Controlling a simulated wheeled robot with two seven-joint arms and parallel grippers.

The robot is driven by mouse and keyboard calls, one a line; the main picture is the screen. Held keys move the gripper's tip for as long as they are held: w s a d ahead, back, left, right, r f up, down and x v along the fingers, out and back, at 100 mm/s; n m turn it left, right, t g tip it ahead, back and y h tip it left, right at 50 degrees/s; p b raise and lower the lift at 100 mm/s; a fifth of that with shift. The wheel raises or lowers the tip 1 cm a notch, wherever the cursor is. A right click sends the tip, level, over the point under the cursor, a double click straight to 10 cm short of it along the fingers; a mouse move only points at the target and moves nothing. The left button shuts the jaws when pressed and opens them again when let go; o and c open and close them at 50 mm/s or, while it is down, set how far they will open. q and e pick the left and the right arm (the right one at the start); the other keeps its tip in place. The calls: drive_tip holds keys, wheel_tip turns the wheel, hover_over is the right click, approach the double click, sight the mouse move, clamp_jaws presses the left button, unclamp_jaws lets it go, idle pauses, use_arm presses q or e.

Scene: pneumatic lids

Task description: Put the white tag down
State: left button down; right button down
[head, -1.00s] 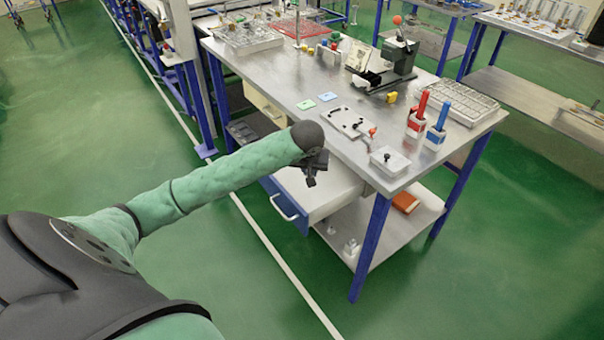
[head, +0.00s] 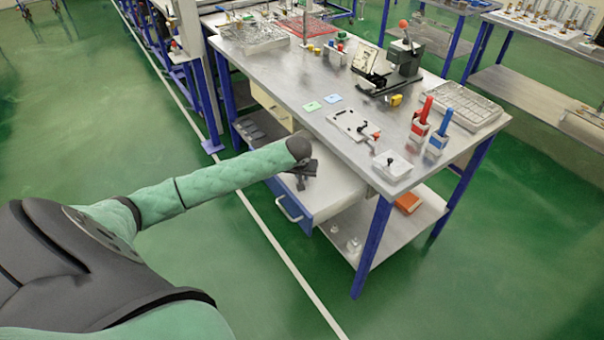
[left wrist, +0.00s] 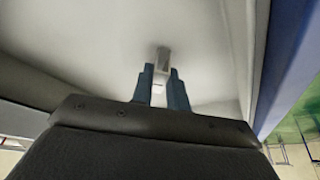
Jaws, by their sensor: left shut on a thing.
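My left gripper (head: 304,183) hangs over the pulled-out drawer (head: 338,197) at the near side of the workbench, pointing down into it. In the left wrist view its two dark fingers (left wrist: 160,88) are shut on a small white piece, the white tag (left wrist: 158,94), with the pale drawer floor around it. A greyish end (left wrist: 163,55) shows just past the fingertips; I cannot tell whether it is part of the tag. The tag cannot be made out in the head view. My right gripper is not in view.
On the bench (head: 290,92) lie a green card (head: 312,106), a blue card (head: 334,98), a clamp plate (head: 354,125) and a white lidded box (head: 392,165). Red (head: 420,122) and blue (head: 439,135) handled tools stand to the right. The drawer's blue front (head: 288,208) borders its near side.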

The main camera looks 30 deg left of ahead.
use_arm(q)
drive_tip(key=shift+f, duration=0.15)
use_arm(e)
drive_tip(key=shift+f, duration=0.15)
use_arm(q)
drive_tip(key=shift+f, duration=0.1)
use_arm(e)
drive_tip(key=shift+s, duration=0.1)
use_arm(q)
drive_tip(key=c, duration=1.4)
unclamp_jaws()
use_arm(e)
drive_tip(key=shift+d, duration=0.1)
use_arm(q)
drive_tip(key=shift+o, duration=0.2)
